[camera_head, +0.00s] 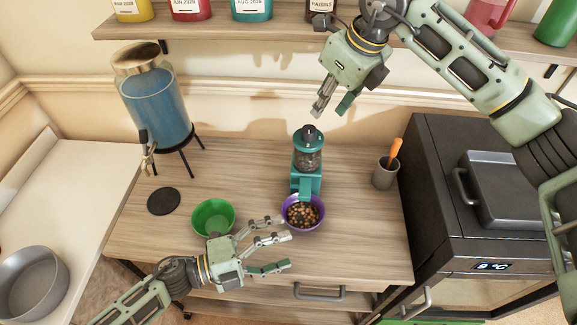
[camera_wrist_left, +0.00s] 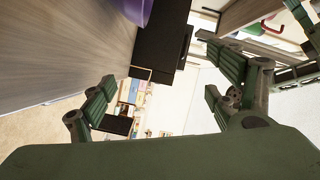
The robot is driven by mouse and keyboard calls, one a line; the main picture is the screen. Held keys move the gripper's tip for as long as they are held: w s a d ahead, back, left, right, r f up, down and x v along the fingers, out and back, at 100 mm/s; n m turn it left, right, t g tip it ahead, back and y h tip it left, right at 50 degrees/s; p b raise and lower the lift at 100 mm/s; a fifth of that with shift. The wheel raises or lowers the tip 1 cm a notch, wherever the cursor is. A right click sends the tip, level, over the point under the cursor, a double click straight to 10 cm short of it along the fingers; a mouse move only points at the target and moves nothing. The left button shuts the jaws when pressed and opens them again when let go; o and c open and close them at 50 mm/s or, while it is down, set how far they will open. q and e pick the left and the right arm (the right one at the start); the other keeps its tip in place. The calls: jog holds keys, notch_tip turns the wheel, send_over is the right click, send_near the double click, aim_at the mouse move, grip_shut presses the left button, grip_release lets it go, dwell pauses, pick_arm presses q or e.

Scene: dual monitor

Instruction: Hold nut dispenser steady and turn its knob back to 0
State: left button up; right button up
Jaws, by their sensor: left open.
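The nut dispenser (camera_head: 306,184) stands upright on the wooden counter, with a teal body and a clear jar of dark contents. A dark knob (camera_head: 309,134) sits on its top; I cannot read its setting. A purple bowl (camera_head: 287,222) holding nuts sits under its spout. My left gripper (camera_head: 284,250) is open and empty, low in front of the purple bowl and apart from the dispenser. My right gripper (camera_head: 332,108) hangs above the knob, its fingers apart and empty, not touching it. The purple bowl's edge shows in the left wrist view (camera_wrist_left: 138,9).
A green bowl (camera_head: 214,217) sits beside my left gripper. A blue drink dispenser (camera_head: 158,105) on a stand and a black coaster (camera_head: 164,201) are at left. A grey cup (camera_head: 384,173) stands right of the nut dispenser, near a black oven (camera_head: 440,190). A shelf (camera_head: 215,30) runs above.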

aim_at(297, 160)
pick_arm(q)
jog(key=w+r+m+t+y, duration=0.1)
jog(key=w+r+m+t, duration=0.1)
jog(key=w+m, duration=0.3)
jog(key=w+r+m+t+y, duration=0.2)
jog(key=w+m, duration=0.3)
jog(key=w, duration=0.1)
jog(key=w+r+m+t+y, duration=0.1)
jog(key=w+r+m+t, duration=0.1)
jog(key=w+m, duration=0.4)
jog(key=shift+w+d+r+t, duration=0.1)
jog(key=shift+w+r+t, duration=0.05)
jog(key=shift+r+t, duration=0.15)
jog(key=shift+w+d+r+m, duration=0.2)
jog(key=shift+w+d+m, duration=0.1)
jog(key=shift+w, duration=0.2)
jog(key=x, duration=0.7)
jog(key=shift+w, duration=0.1)
jog(key=shift+c, duration=0.4)
grip_shut()
